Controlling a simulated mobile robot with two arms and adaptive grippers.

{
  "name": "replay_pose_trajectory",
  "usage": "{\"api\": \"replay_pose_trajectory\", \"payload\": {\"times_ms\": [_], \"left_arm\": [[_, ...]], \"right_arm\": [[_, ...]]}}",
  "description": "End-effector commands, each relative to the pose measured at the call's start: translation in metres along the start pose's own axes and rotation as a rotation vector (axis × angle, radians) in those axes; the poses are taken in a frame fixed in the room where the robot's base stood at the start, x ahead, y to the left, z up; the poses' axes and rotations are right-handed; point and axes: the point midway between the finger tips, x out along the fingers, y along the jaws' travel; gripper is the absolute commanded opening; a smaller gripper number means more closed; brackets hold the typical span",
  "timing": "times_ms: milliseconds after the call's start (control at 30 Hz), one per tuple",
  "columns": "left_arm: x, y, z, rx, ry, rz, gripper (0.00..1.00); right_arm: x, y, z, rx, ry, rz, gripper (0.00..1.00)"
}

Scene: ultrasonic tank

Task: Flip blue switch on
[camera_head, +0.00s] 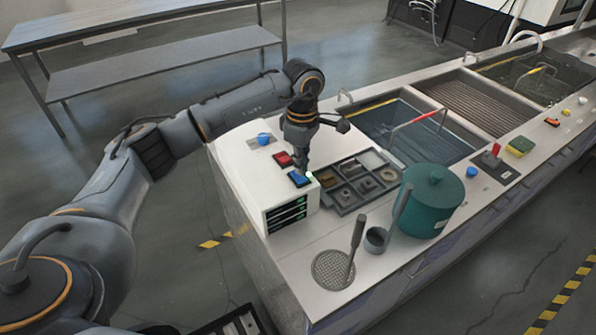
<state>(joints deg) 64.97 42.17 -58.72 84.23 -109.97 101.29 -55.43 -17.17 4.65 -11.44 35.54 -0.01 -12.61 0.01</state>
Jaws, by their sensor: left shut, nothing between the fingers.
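The blue switch (297,180) sits on top of the white control box (244,165), near its front edge. A green light shows at its right end. A red switch (283,159) is just behind it, and a round blue knob (264,138) is farther back. My left gripper (303,168) is shut and empty. It points down at the blue switch, with its fingertips at or just above the switch's far right part; I cannot tell if they touch. My right gripper is not in view.
A grey parts tray (345,196) lies right of the box, beside a green lidded pot (430,205). Water tanks (410,130) lie behind. A metal table (150,35) stands at the back left.

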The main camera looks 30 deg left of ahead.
Motion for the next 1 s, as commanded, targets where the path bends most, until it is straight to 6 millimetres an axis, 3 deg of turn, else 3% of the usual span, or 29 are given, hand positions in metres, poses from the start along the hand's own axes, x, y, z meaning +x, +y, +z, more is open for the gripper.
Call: {"api": "replay_pose_trajectory", "payload": {"times_ms": [500, 1000], "left_arm": [[-0.045, 0.000, 0.000, 0.000, -0.001, 0.001, 0.00], [-0.047, 0.000, 0.000, 0.000, 0.000, 0.000, 0.00]], "right_arm": [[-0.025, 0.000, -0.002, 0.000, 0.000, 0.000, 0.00], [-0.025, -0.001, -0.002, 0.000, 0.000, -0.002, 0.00]]}}
